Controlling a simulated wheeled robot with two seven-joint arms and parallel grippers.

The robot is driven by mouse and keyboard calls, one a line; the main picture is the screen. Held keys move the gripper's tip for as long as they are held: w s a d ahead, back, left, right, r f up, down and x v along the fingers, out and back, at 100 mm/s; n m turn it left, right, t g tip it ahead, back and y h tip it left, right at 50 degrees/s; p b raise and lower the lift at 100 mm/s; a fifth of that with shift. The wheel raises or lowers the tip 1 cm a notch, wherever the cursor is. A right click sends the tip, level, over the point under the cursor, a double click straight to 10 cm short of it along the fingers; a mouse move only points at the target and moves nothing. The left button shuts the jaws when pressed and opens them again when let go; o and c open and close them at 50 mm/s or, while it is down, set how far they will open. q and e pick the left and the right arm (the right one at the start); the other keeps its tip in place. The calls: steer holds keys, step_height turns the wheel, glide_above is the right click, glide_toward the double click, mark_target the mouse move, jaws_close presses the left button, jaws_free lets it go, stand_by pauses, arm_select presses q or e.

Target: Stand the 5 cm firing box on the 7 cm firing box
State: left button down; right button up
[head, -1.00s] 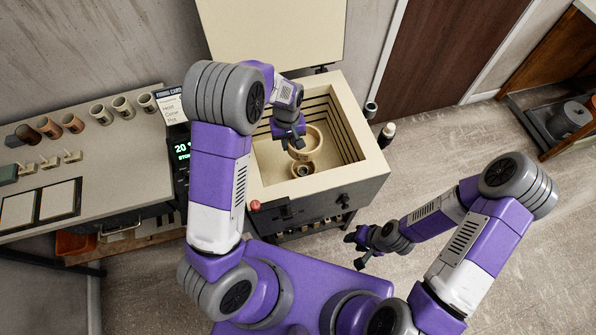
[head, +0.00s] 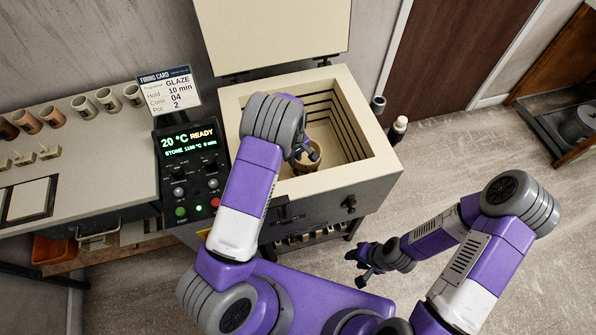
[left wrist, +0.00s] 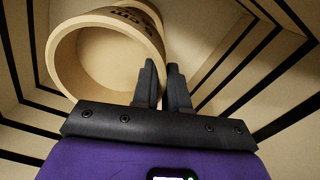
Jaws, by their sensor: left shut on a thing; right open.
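A beige round firing box (head: 306,163) is inside the open kiln, partly hidden by my left arm in the head view. The second box is not clear in the head view. My right gripper (head: 361,265) is open and empty, outside the kiln's front right.
The kiln (head: 385,165) has its lid (head: 270,35) raised, with grooved walls close around my left gripper. A control panel (head: 188,165) and a firing card (head: 168,92) stand left of it. Several cups stand on the bench (head: 95,150). A small bottle (head: 398,128) stands right of the kiln.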

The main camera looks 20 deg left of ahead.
arm_select(q)
step_height(320, 180, down, 8)
steer(key=shift+r+b, duration=0.25)
steer(key=shift+b, duration=0.7)
steer(key=shift+f, duration=0.2)
steer(key=c, duration=1.2)
jaws_free()
steer(key=shift+o, duration=0.2)
step_height(320, 180, up, 12)
steer(key=p, duration=0.3)
steer(key=shift+r, duration=0.25)
